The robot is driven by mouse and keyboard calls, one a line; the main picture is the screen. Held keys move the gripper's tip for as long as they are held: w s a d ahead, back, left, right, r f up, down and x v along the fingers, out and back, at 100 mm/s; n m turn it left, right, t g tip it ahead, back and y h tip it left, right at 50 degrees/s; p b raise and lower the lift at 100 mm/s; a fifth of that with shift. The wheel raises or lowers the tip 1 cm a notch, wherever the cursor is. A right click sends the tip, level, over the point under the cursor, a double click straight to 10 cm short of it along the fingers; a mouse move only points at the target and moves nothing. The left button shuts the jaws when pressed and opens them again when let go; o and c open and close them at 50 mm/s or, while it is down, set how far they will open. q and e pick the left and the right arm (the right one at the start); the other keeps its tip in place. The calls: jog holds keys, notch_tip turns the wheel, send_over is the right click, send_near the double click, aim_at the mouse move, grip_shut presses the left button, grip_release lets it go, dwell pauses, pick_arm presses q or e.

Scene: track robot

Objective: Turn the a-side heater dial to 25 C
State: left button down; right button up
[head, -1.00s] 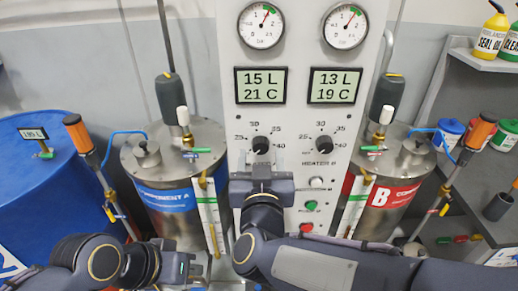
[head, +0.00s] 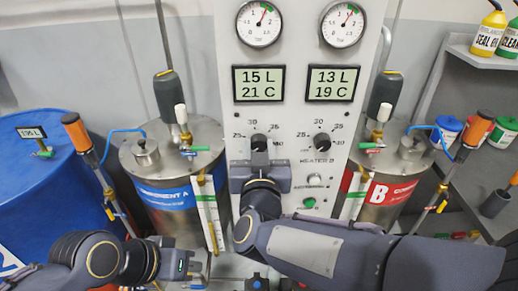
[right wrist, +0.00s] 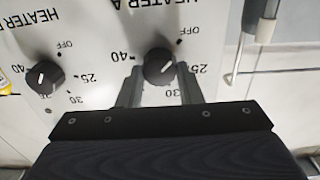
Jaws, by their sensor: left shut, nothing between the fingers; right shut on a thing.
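The a-side heater dial (head: 259,142) is a black knob on the white panel, partly hidden by my right gripper in the head view. My right gripper (head: 260,160) is shut on this dial. The right wrist view, turned upside down, shows the dial (right wrist: 159,64) with one finger on each side, under the label HEATER A. Its white mark slants up and right there, roughly between OFF and 25. The a-side display (head: 259,83) reads 15 L and 21 C. My left gripper (head: 192,266) is shut and empty, low in front of the component A tank.
The heater B dial (head: 322,142) is to the right on the same panel, below a display (head: 335,83) reading 13 L and 19 C. Tank A (head: 160,172) and tank B (head: 402,190) flank the panel. A green button (head: 309,203) is below right.

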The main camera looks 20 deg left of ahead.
jog(key=m+b, duration=0.2)
jog(key=m, duration=0.1)
jog(key=shift+d+f+b, duration=0.1)
jog(key=shift+f+b, duration=0.05)
jog(key=shift+b, duration=0.2)
jog(key=m+b, duration=0.2)
jog(key=shift+m, duration=0.4)
jog(key=m+b, duration=0.3)
jog(key=m, duration=0.1)
jog(key=shift+m+b, duration=0.65)
jog(key=shift+m, duration=0.25)
jog(key=o, duration=1)
jog(key=shift+c, duration=0.2)
